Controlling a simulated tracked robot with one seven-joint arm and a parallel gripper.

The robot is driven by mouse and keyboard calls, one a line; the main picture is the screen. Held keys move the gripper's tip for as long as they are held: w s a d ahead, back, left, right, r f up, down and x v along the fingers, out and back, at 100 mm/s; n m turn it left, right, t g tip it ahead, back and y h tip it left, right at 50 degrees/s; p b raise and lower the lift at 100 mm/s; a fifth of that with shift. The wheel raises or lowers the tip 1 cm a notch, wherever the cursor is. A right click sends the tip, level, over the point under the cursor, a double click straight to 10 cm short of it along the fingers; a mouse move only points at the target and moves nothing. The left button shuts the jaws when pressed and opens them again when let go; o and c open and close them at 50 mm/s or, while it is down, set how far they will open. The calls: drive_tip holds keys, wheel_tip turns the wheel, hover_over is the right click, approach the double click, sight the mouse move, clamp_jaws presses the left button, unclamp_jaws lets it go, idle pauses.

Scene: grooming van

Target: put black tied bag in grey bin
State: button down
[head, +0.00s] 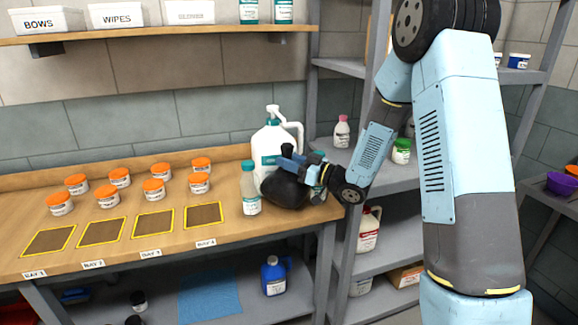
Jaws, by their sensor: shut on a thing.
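The black tied bag (284,190) sits at the right end of the wooden bench in the head view, a dark rounded lump. My gripper (290,163) reaches in from the right and is shut on the bag at its top. The gripper and wrist hide part of the bag. I cannot tell whether the bag's underside touches the bench. I do not see a grey bin in this view.
A clear bottle with a teal cap (250,188) stands close left of the bag. A white pump jug (272,145) stands behind it. Several orange-lidded jars (154,189) and yellow-edged mats (153,224) fill the bench. Grey shelves (400,178) stand right.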

drive_tip(key=shift+f, duration=0.65)
drive_tip(key=c, duration=0.8)
unclamp_jaws()
drive_tip(key=shift+f, duration=0.1)
